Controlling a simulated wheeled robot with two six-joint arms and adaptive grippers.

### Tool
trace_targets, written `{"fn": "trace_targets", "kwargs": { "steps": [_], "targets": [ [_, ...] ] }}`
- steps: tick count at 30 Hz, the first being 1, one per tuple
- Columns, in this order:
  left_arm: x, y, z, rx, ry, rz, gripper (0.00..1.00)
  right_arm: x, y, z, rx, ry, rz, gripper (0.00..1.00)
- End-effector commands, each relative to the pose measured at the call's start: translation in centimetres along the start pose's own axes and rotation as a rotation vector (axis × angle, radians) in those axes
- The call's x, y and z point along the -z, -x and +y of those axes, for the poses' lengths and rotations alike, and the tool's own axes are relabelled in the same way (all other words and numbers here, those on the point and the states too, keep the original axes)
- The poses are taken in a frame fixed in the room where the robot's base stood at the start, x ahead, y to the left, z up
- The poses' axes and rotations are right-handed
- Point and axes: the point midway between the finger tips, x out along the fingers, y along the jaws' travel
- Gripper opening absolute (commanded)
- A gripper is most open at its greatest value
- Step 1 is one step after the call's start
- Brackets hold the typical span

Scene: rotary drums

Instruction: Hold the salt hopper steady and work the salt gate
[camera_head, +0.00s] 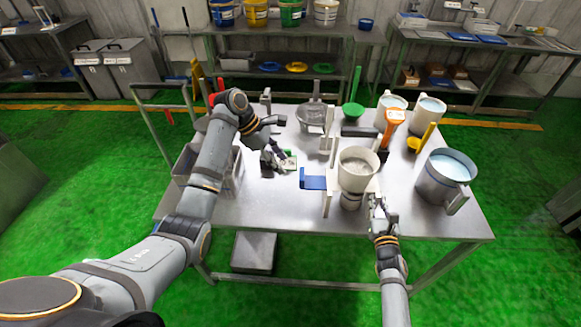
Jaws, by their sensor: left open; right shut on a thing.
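The salt hopper (357,160), a cream cup filled with pale grains, sits in a white stand at the table's front, right of centre. A blue piece (313,182) sticks out to the left of the stand; it may be the salt gate's handle. My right gripper (377,203) is shut at the hopper's lower right side, on what looks like a part of the hopper; its fingertips partly hide the contact.
A blue-filled grey pot (447,175) stands at the table's right. A metal bin (190,160) is at the left. The front-middle metal tabletop (270,205) is clear.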

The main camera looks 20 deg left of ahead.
Motion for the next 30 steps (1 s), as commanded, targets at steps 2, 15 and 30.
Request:
{"fn": "trace_targets", "kwargs": {
  "steps": [2,15,30],
  "targets": [
    [2.6,1.3,0.0,-0.002,0.008,-0.063,0.30,1.1,0.4,0.0,0.003,-0.001,0.023,0.00],
    [5.8,5.7,-0.6,-0.015,0.012,-0.258,0.00,1.1,0.4,0.0,0.003,0.000,0.022,0.00],
    [3.5,-2.8,-0.6,-0.011,0.013,-0.261,0.00,1.1,0.4,0.0,0.003,-0.001,0.022,0.00]
  ]
}}
